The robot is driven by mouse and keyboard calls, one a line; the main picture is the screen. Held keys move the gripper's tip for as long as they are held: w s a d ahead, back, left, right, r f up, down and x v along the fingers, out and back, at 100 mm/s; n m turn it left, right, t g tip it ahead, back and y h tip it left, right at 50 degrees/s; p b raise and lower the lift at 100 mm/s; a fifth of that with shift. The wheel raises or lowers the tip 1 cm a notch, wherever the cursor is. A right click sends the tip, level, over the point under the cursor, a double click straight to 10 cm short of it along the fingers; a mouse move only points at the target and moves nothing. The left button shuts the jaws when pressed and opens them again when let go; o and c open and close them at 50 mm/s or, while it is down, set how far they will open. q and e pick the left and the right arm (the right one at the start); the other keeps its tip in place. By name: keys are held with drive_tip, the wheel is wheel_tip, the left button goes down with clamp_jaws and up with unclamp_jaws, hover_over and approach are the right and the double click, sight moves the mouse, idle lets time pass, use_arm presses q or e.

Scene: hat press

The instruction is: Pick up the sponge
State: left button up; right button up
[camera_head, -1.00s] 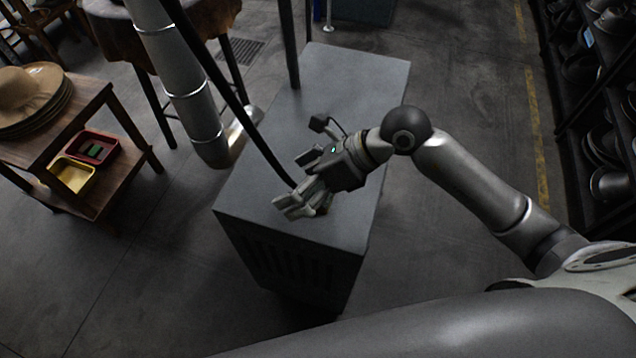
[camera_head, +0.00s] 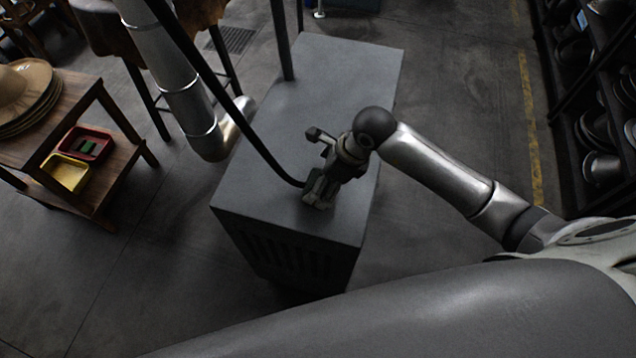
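No sponge can be made out for certain. A small green block (camera_head: 86,148) lies in a red tray (camera_head: 104,138) on the low shelf at the left; I cannot tell whether it is the sponge. My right gripper (camera_head: 318,201) points down at the top of the grey cabinet (camera_head: 290,215), near its front part. Its fingers are small and dark here, and I cannot see whether they are apart or whether anything is between them. My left gripper is not in view.
A yellow tray (camera_head: 66,174) sits beside the red one. Stacked hats (camera_head: 25,95) lie on the wooden table above. A thin black hose (camera_head: 245,120) runs down to the cabinet top close to my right gripper. The back of the cabinet top is clear.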

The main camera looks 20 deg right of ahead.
drive_tip(key=shift+x, duration=1.65)
drive_tip(key=c, duration=0.7)
